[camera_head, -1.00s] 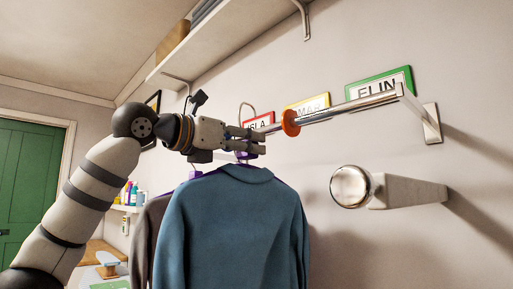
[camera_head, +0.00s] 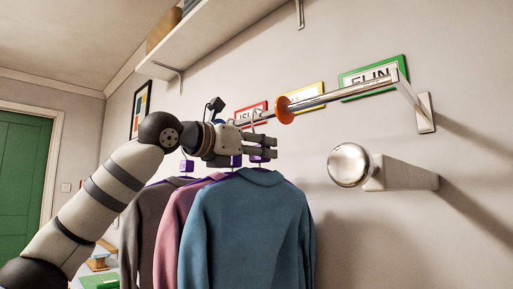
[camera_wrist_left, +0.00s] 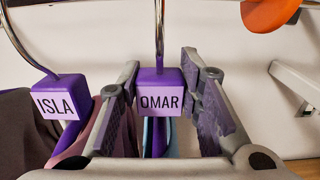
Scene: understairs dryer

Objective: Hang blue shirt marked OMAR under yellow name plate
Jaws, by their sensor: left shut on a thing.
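The blue shirt (camera_head: 250,225) hangs nearest in a row, in front of a pink shirt (camera_head: 178,215) and a grey one. Its hanger's purple block (camera_wrist_left: 160,95) reads OMAR in the left wrist view, between my left gripper's fingers. My left gripper (camera_head: 266,147) is shut on this hanger just below the metal rail (camera_head: 335,96). The hook rises toward the rail; its top contact is hidden. The yellow name plate (camera_head: 313,95) is on the wall behind the rail, its text partly hidden. An orange disc (camera_head: 284,109) on the rail stands right of the gripper. My right gripper is out of view.
A red plate (camera_head: 246,114) and green ELIN plate (camera_head: 372,78) flank the yellow one. The ISLA hanger block (camera_wrist_left: 59,98) is left of my fingers. A silver ball-ended fixture (camera_head: 349,166) juts out lower right. A shelf (camera_head: 205,45) runs above.

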